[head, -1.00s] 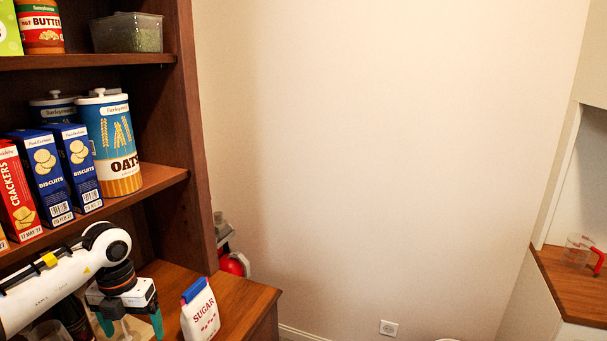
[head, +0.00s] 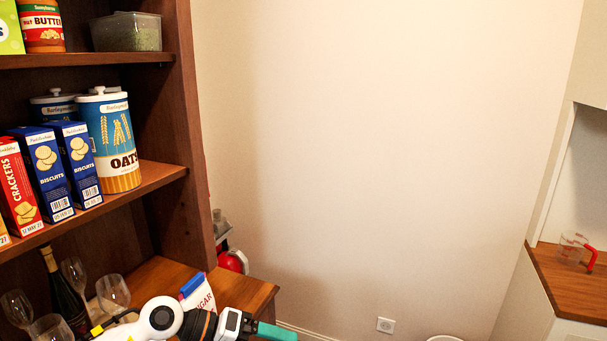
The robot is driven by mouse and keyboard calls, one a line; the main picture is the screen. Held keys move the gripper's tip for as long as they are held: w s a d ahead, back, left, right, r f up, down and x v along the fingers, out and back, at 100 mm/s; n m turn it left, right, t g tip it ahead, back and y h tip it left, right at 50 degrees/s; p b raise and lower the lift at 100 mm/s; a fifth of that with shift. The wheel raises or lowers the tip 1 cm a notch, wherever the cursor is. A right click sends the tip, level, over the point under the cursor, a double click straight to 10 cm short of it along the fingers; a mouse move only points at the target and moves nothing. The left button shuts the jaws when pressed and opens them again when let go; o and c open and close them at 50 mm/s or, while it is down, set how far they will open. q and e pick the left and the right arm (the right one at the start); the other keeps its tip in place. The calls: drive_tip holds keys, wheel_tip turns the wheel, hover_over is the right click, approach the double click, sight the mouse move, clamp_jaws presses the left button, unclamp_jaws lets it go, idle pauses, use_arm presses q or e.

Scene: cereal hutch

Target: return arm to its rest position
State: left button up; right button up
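My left arm comes in along the bottom edge of the head view. Its gripper (head: 276,331) points right, past the front of the hutch counter (head: 245,294). Only one teal finger shows clearly and the lower part is cut off by the frame edge, so I cannot tell if it is open or shut. Nothing shows held in the visible part. My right gripper is not in view.
A sugar bag (head: 200,293) stands on the counter just behind my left wrist. Wine glasses (head: 113,291) and a dark bottle (head: 66,300) stand left of it. Biscuit boxes (head: 78,165) and an oats canister (head: 112,145) fill the shelf above.

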use_arm(q)
drive_tip(key=d+r+n+t+h, duration=0.4)
drive_tip(key=r+n+t+h, duration=0.1)
drive_tip(key=r+n+t, duration=0.5)
drive_tip(key=s+a+f+n+t+y, duration=0.1)
drive_tip(key=a+f+n+t+y, duration=0.1)
drive_tip(key=a+f+n+y, duration=0.7)
drive_tip(key=s+a+f+n+t+y, duration=0.1)
drive_tip(key=a+f+n+t+y, duration=0.35)
drive_tip(key=n, duration=0.75)
drive_tip(key=s+a+f+n+g+y, duration=0.2)
drive_tip(key=s+f+g, duration=0.5)
drive_tip(key=s, duration=0.5)
drive_tip(key=s+a+f+n+g+y, duration=0.2)
drive_tip(key=s+a+f+n+g, duration=0.1)
drive_tip(key=s+f+g, duration=0.65)
wheel_tip(320, 180, down, 23)
drive_tip(key=s+b, duration=0.2)
drive_tip(key=b, duration=0.1)
drive_tip(key=s+a+f+b, duration=0.2)
drive_tip(key=s+f, duration=1.5)
drive_tip(key=f, duration=0.4)
drive_tip(key=shift+s+a+f+m+g, duration=0.2)
drive_tip(key=shift+a+m+g, duration=0.1)
drive_tip(key=shift+a, duration=0.05)
